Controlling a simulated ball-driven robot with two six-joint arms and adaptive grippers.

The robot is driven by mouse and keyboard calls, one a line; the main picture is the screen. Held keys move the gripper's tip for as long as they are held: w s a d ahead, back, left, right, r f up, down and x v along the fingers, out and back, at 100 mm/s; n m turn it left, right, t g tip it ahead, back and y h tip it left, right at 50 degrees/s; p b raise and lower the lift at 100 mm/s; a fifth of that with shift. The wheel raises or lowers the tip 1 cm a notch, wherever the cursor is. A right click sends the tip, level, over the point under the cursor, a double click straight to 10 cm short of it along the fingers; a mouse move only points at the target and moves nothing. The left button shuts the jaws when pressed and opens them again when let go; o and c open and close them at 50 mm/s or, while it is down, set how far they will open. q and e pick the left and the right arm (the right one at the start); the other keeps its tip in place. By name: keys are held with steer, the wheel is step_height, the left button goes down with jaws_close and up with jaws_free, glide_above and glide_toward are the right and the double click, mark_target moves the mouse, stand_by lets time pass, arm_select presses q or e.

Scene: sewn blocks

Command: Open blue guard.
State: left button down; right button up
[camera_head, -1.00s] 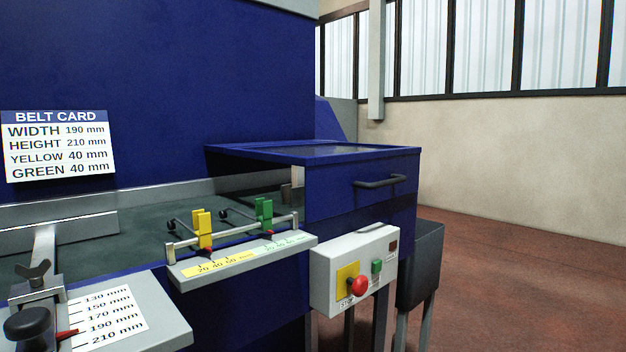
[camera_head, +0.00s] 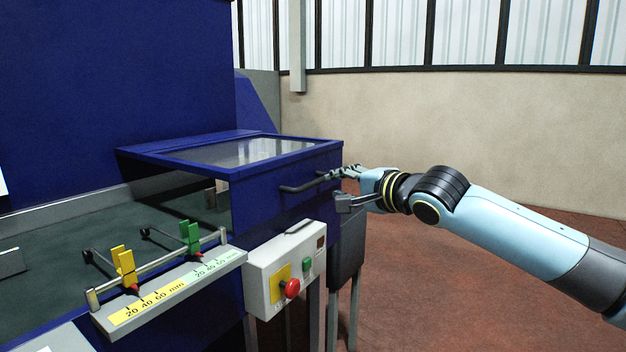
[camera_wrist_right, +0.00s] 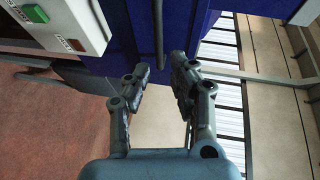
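The blue guard (camera_head: 275,182) is a box-like cover with a clear window in its top, and it looks closed over the end of the machine bed. A dark bar handle (camera_head: 303,186) is on its front face; it also shows in the right wrist view (camera_wrist_right: 158,35). My right gripper (camera_head: 334,188) is at the handle's right end in the head view. In the wrist view its fingers (camera_wrist_right: 160,78) are apart, with the handle's end ahead of the gap between them. I cannot tell whether they touch it. My left gripper is out of view.
A grey control box (camera_head: 285,272) with a red button (camera_head: 291,288) is below the guard. A yellow stop (camera_head: 124,264) and a green stop (camera_head: 190,237) stand on a scale rail at the left. A dark box (camera_head: 347,245) on legs is under my right gripper.

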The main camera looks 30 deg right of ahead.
mark_target(315, 184)
steer(key=w+b, duration=0.1)
steer(key=w, duration=0.2)
steer(key=w+f, duration=0.1)
steer(key=w, duration=0.2)
steer(key=w+f+b, duration=0.1)
steer(key=w, duration=0.3)
steer(key=shift+b, duration=0.35)
steer(key=shift+f, duration=0.1)
jaws_close()
